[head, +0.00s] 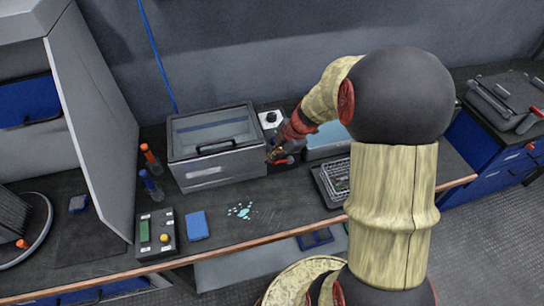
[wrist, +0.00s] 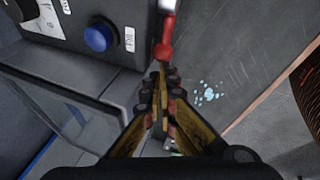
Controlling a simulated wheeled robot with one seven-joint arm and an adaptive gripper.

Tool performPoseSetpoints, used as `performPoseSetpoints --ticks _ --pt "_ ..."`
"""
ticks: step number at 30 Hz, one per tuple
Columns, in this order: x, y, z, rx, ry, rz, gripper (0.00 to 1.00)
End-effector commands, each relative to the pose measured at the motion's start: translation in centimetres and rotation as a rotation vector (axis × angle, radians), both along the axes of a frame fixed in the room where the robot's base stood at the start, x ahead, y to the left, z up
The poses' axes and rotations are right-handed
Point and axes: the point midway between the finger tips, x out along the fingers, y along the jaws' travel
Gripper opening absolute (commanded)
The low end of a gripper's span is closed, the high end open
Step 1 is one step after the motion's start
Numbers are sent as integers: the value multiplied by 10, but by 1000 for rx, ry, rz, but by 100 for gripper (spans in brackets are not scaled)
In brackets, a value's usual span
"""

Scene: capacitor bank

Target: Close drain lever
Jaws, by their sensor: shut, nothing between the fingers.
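The drain lever (wrist: 165,42) is red with a rounded end and a metal piece at its far end. In the wrist view it lies just beyond my fingertips, pointing back toward them; I cannot tell whether they touch. In the head view a bit of red (head: 287,160) shows at the right side of the grey lidded box (head: 220,171), close to my gripper (head: 275,154). My gripper is shut and empty; its fingers meet in the wrist view (wrist: 160,74). The arm hides part of the area behind it in the head view.
A panel with a blue knob (wrist: 101,37) stands beside the lever. Blue droplets (head: 240,210) lie on the bench front. A blue sponge-like block (head: 197,225), a button box (head: 156,235) and a wire basket (head: 336,180) stand around. The bench between block and basket is mostly clear.

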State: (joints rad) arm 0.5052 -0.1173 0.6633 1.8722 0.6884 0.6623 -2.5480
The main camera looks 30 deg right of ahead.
Motion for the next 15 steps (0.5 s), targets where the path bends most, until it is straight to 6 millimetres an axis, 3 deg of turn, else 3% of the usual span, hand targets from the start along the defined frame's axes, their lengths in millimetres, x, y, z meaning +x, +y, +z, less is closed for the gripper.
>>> performPoseSetpoints --ticks 15 --pt "5 16 -26 -200 54 1 0"
